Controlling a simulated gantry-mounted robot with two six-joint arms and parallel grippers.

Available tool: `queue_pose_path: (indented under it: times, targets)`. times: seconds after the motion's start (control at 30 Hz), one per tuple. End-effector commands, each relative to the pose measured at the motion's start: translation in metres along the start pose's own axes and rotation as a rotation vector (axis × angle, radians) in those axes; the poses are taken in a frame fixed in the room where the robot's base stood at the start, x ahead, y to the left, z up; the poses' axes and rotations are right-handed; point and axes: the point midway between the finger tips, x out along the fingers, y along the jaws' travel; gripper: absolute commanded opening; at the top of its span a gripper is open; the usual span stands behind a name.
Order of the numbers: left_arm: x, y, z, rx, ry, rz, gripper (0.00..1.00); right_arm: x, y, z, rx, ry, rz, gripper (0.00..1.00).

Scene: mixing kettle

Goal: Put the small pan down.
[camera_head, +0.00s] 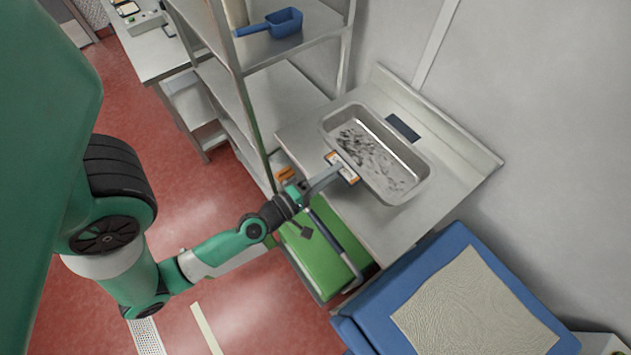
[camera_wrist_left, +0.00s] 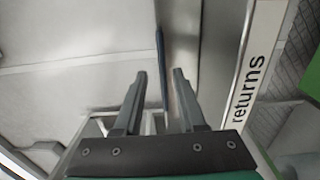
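The small pan (camera_head: 416,158) is a rectangular metal pan with grey shredded-looking bits inside. It appears to rest on the steel table (camera_head: 400,225), near the wall. My left gripper (camera_head: 334,172) is at the pan's near left side, beside a small orange-and-white label. In the left wrist view the two fingers (camera_wrist_left: 161,76) stand apart, so it is open. A thin dark blue strip (camera_wrist_left: 162,70) shows between them; I cannot tell what it is. A sign reading "returns" (camera_wrist_left: 248,90) is to their right. My right gripper is not in view.
A dark blue flat piece (camera_head: 403,127) lies behind the pan. A shelf rack (camera_head: 285,95) with a blue scoop (camera_head: 284,22) stands to the left. A green box (camera_head: 318,262) with a grey bar is below the table's front edge. A blue padded block (camera_head: 400,275) stands at the front right.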

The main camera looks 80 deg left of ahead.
Motion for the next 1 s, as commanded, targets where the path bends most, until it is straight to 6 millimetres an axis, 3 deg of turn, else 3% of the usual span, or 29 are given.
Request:
queue_pose_path:
  times: [0.03,0.2,0.4,0.6,0.9,1.0]
  targets:
    - [-0.013,-0.008,0.000,0.001,-0.001,-0.004,0.40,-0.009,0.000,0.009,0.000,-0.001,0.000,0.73]
    - [-0.055,-0.009,0.000,-0.001,0.000,-0.004,0.40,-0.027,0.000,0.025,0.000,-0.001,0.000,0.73]
    - [-0.089,-0.003,0.001,0.000,-0.005,-0.005,0.40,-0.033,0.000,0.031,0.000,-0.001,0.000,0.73]
    - [-0.099,-0.001,0.000,0.000,0.000,0.000,0.40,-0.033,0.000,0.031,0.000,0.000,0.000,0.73]
    - [-0.098,-0.001,0.000,0.000,0.000,0.000,0.40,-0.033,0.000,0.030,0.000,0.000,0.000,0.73]
    - [-0.089,0.006,0.006,0.021,-0.022,0.025,0.40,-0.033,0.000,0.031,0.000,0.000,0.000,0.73]
